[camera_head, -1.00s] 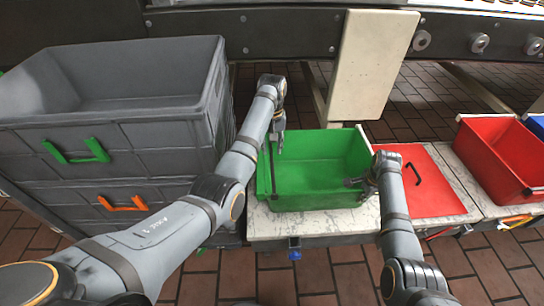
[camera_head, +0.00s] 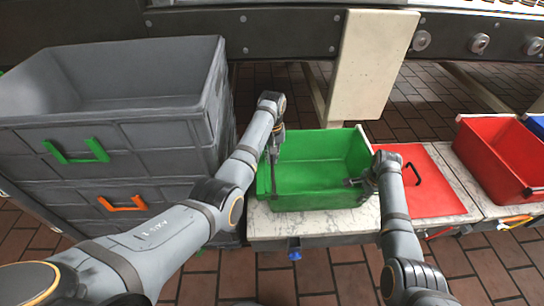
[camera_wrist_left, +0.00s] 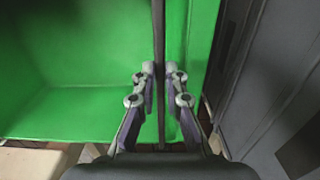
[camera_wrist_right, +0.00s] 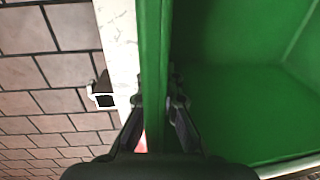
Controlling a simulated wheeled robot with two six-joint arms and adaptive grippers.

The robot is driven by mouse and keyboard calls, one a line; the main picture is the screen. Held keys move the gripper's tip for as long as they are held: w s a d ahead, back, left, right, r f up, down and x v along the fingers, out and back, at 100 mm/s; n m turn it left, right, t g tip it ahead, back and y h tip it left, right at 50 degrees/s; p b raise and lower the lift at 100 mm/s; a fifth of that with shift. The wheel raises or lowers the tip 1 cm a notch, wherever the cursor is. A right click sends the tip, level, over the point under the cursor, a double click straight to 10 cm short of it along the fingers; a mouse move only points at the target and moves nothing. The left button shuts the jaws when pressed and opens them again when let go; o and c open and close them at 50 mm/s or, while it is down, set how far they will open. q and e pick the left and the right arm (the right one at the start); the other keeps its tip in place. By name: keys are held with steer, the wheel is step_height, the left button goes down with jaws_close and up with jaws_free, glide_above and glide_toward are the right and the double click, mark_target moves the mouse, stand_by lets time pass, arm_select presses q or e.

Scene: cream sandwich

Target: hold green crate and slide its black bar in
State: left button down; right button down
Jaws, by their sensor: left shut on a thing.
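The green crate (camera_head: 322,192) stands on the pale work surface, open side up. Its thin black bar (camera_head: 274,182) runs along the crate's left side; it shows as a dark strip in the left wrist view (camera_wrist_left: 159,45). My left gripper (camera_head: 275,152) is over that left side, and its fingers (camera_wrist_left: 158,88) are closed around the bar. My right gripper (camera_head: 354,182) is at the crate's right side. In the right wrist view, its fingers (camera_wrist_right: 156,98) lie on both sides of the crate wall (camera_wrist_right: 152,45) and appear closed on it.
Stacked grey crates (camera_head: 110,125) stand close on the left. A red panel (camera_head: 425,185) with a black handle lies right of the green crate, and a red crate (camera_head: 495,160) stands further right. A cream post (camera_head: 368,65) rises behind.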

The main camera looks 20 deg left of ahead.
arm_select(q)
steer(key=shift+w+d, duration=0.25)
steer(key=shift+d, duration=0.45)
steer(key=shift+w+d, duration=0.2)
steer(key=shift+d, duration=0.45)
steer(key=shift+w+d, duration=0.25)
steer(key=shift+d, duration=0.45)
steer(key=c, duration=1.4)
jaws_free()
arm_select(e)
steer(key=shift+a, duration=0.1)
arm_select(q)
step_height(320, 180, up, 12)
